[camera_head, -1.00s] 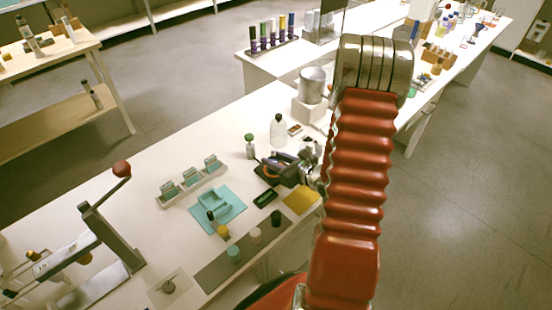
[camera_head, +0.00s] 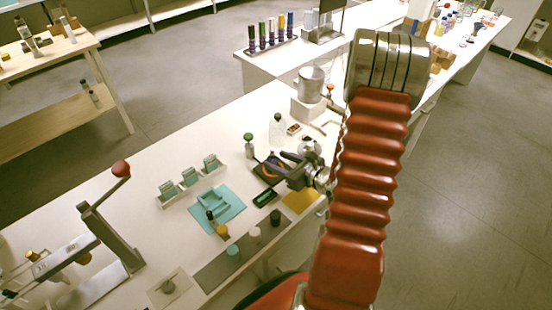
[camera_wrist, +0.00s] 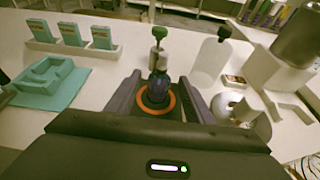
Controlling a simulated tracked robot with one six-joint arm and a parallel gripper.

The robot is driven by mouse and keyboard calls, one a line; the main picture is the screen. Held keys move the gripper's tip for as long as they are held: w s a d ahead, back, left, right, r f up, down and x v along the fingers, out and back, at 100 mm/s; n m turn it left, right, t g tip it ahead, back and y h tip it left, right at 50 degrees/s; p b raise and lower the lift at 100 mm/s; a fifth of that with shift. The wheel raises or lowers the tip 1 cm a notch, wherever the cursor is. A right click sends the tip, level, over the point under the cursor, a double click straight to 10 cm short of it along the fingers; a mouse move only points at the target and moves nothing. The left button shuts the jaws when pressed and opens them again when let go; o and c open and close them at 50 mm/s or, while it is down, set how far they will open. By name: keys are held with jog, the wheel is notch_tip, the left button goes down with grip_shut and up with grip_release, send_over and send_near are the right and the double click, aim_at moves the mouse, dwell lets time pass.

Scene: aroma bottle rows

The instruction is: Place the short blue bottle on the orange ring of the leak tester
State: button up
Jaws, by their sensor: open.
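The short blue bottle (camera_wrist: 158,86) stands upright in the wrist view, over the orange ring (camera_wrist: 170,106) of the dark leak tester (camera_wrist: 135,112), and looks seated within it. My gripper (camera_wrist: 160,90) is open, with one finger on each side of the bottle and a visible gap at both sides. In the head view, the orange ring (camera_head: 279,178) shows on the tester (camera_head: 259,174), and my gripper (camera_head: 276,168) reaches over it from the right. The bottle cannot be clearly made out there.
A green-capped bottle (camera_wrist: 158,34) stands just behind the tester. A clear flask (camera_wrist: 212,58) is behind to the right. A teal tray (camera_head: 212,202) and a row of small teal boxes (camera_head: 187,180) lie left. A yellow mat (camera_head: 300,201) is in front.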

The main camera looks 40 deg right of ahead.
jog(key=v, duration=0.9)
jog(key=shift+w+a, duration=0.1)
dwell(0.5)
jog(key=s+a+r+n+g+y, duration=0.1)
jog(key=a+r+n+g+y, duration=0.3)
jog(key=a+n, duration=0.65)
jog(key=s+a+r+n+g+y, duration=0.15)
jog(key=a+r+n+g, duration=0.4)
jog(key=a, duration=0.75)
jog(key=s+a+r+n+g+h, duration=0.2)
jog(key=s+a+r+n+h, duration=0.3)
jog(key=n, duration=0.6)
notch_tip(320, 180, up, 8)
jog(key=s+d+n+t+h, duration=0.2)
jog(key=d+n+t, duration=0.1)
jog(key=n, duration=0.4)
jog(key=shift+s+f, duration=0.2)
jog(key=shift+s, duration=0.2)
